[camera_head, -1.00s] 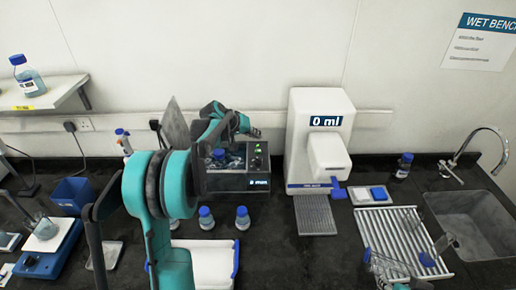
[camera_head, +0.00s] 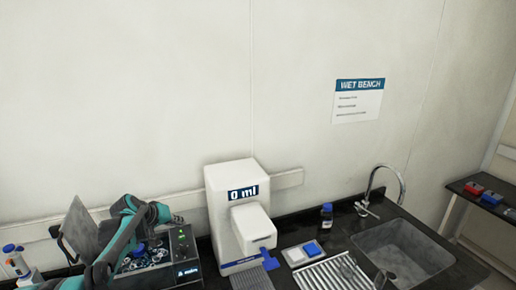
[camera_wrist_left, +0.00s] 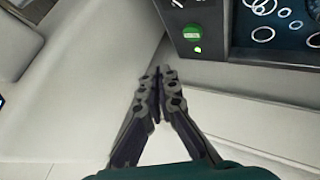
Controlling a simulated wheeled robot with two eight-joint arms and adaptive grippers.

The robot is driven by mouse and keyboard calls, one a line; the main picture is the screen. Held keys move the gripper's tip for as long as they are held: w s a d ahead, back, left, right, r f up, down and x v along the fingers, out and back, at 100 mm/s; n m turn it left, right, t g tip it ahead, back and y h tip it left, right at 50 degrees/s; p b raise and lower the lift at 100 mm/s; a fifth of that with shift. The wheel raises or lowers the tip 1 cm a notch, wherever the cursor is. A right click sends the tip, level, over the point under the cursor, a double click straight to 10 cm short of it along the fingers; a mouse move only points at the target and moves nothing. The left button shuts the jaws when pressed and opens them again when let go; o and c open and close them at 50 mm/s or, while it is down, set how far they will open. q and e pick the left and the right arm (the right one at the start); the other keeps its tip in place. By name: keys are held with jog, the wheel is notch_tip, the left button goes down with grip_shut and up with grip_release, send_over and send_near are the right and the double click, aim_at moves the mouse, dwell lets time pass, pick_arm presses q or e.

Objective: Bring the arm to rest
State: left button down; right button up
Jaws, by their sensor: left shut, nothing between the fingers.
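My left arm comes in from the lower left in the head view. Its gripper (camera_head: 176,218) is by the dark machine (camera_head: 184,254) with the raised lid and lit display. In the left wrist view the gripper (camera_wrist_left: 160,76) has its two dark fingers together at the tips, with nothing between them. The machine's front panel, with a green round button (camera_wrist_left: 192,32), is beyond the fingertips in that view. My right gripper is not in view.
A white dispenser (camera_head: 229,190) reading "0 ml" stands right of the machine. Further right are a blue-capped bottle (camera_head: 327,216), a drying rack (camera_head: 318,277) and a sink (camera_head: 400,249) with a tap. A side shelf (camera_head: 471,190) holds small coloured items.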

pick_arm(q)
jog(key=s+d+f+m+g+y+b, duration=0.1)
jog(key=s+d+f+b, duration=0.15)
jog(key=s+d, duration=0.5)
jog(key=s+d+f+m+y+b, duration=0.1)
jog(key=s+d+b, duration=0.35)
jog(key=s, duration=0.65)
jog(key=s+d+f+m+b, duration=0.1)
jog(key=s+d+f+b, duration=0.1)
jog(key=s+f, duration=0.3)
jog(key=s+d+f+m+y+b, duration=0.1)
jog(key=s+f, duration=0.5)
jog(key=s, duration=0.6)
jog(key=shift+d+f+b, duration=0.3)
jog(key=shift+d+b, duration=0.3)
jog(key=shift+b, duration=0.35)
